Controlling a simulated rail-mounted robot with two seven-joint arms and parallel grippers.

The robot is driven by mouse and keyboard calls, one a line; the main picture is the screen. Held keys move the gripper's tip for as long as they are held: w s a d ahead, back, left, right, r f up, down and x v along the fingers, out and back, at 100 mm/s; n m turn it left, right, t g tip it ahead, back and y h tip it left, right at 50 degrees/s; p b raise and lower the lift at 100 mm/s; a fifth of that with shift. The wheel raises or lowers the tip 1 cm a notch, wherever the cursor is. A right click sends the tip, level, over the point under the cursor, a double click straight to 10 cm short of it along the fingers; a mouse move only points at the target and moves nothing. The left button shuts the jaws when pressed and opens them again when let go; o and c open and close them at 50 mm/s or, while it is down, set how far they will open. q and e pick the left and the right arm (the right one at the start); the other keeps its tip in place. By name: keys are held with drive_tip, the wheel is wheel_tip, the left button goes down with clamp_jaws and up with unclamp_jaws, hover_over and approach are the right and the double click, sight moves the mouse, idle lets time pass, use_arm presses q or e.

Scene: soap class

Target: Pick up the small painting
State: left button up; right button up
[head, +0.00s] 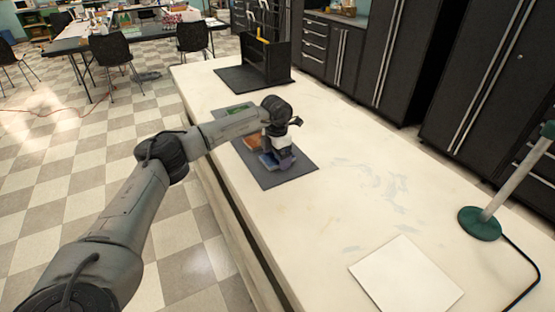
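My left arm reaches in from the left, and its gripper (278,155) is over the dark grey mat (292,179) on the long pale table. Small blue (270,161) and orange-brown (250,142) pieces lie on the mat by the gripper. A green flat piece (238,108) is at the mat's far end, partly behind my arm. A flat white square panel (405,276) lies on the table at the lower right; no picture shows on it. I cannot tell which is the small painting. The fingertips are too small and crowded to read. My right gripper is not in view.
A black open holder (265,65) stands on another dark mat (232,79) at the table's far end. A lamp with a green base (480,223) and a cord stand at the right. The table (365,205) between mat and lamp is clear.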

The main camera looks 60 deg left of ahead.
use_arm(q)
drive_tip(key=c, duration=0.8)
drive_tip(key=shift+r, duration=0.15)
